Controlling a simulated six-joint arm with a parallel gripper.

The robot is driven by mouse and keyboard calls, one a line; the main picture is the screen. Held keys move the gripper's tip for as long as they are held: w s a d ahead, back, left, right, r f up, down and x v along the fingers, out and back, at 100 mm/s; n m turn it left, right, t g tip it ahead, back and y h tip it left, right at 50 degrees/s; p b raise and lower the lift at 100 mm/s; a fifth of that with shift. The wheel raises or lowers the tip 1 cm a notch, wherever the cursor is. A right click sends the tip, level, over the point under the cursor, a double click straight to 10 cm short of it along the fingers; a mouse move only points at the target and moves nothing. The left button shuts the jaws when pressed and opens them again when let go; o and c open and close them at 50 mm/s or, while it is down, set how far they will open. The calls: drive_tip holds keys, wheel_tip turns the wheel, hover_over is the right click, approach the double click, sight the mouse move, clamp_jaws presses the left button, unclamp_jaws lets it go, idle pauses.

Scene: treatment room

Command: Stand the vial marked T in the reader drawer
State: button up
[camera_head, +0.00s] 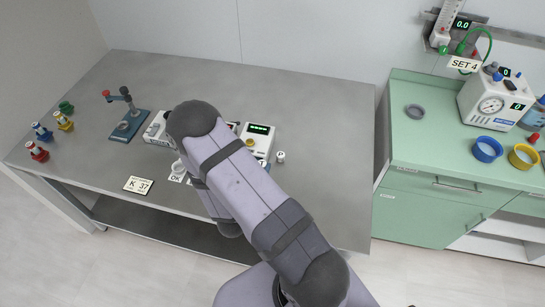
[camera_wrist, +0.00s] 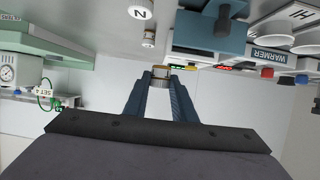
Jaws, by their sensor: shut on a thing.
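My gripper (camera_wrist: 160,82) is shut on a small pale vial (camera_wrist: 160,77) with a yellowish band, held between the fingertips in the wrist view. Its mark cannot be read. In the head view my arm hides the gripper and the held vial. A white device with a green display (camera_head: 258,129) stands behind my arm, partly covered; I cannot tell whether it is the reader, and no drawer shows clearly. A small white vial (camera_head: 280,156) stands right of it. In the wrist view a vial marked N (camera_wrist: 140,9) and another small vial (camera_wrist: 148,39) show at the top.
A blue stand (camera_head: 126,125) and several coloured-based items (camera_head: 63,123) are at the table's left. An OK label (camera_head: 176,178) and a K 37 card (camera_head: 138,185) lie near the front. A WARMER unit (camera_wrist: 270,57) shows in the wrist view. The table's right side is clear.

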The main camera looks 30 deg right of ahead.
drive_tip(key=shift+m+g+h, duration=0.5)
drive_tip(key=shift+m+h, duration=0.1)
drive_tip(key=w+a, duration=0.1)
drive_tip(key=w, duration=0.1)
drive_tip(key=w+a, duration=0.1)
drive_tip(key=w, duration=0.1)
drive_tip(key=w+a+f+p, duration=0.1)
drive_tip(key=w, duration=0.2)
drive_tip(key=shift+f, duration=0.1)
drive_tip(key=shift+w+d+g, duration=0.1)
drive_tip(key=shift+w+g, duration=0.2)
drive_tip(key=shift+w, duration=0.1)
drive_tip(key=shift+s, duration=0.25)
drive_tip(key=shift+f, duration=0.1)
